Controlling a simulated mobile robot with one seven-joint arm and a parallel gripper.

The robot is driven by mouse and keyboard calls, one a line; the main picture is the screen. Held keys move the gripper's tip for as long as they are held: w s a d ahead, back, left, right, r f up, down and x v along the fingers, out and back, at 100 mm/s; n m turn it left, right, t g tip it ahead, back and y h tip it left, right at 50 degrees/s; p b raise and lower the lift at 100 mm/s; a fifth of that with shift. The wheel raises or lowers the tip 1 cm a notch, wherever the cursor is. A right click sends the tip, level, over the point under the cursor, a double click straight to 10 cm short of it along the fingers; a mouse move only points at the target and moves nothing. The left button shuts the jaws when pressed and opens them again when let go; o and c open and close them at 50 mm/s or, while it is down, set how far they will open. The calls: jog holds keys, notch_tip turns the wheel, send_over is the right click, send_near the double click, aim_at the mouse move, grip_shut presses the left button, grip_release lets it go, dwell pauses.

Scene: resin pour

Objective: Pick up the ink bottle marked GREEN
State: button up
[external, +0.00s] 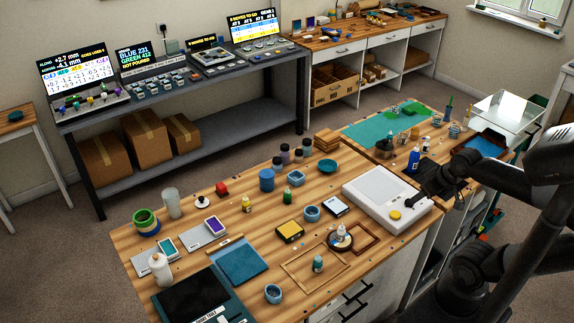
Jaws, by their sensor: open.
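A small bottle with green contents (287,195) stands upright near the middle of the wooden worktop. A yellow bottle (246,204) stands to its left, and a teal bottle (318,264) stands near the front. A pale-capped bottle (341,233) stands on a dark round dish. A blue bottle (413,161) stands farther right. Markings on these bottles are too small to read, so I cannot tell which is marked GREEN. My gripper (413,198) is open at the right, over or beside the white flat device, well right of the green bottle. Its fingers look empty but are small and dark.
The white device (372,192) with a yellow knob lies between my gripper and the green bottle. Blue cups (267,180), a yellow-topped box (290,231), wooden frames (300,283) and dark-capped jars (299,156) crowd the worktop (200,200). Small bare patches lie around the green bottle.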

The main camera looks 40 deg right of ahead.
jog(key=n+g+y, duration=0.1)
jog(key=n, duration=0.1)
send_over(289, 192)
jog(key=s, duration=0.3)
notch_tip(289, 192, down, 13)
jog(key=x, duration=0.5)
jog(key=shift+d, duration=0.35)
jog(key=x, duration=0.6)
jog(key=shift+d+f, duration=0.15)
jog(key=shift+f, duration=0.15)
jog(key=shift+c, duration=0.6)
jog(key=c, duration=1)
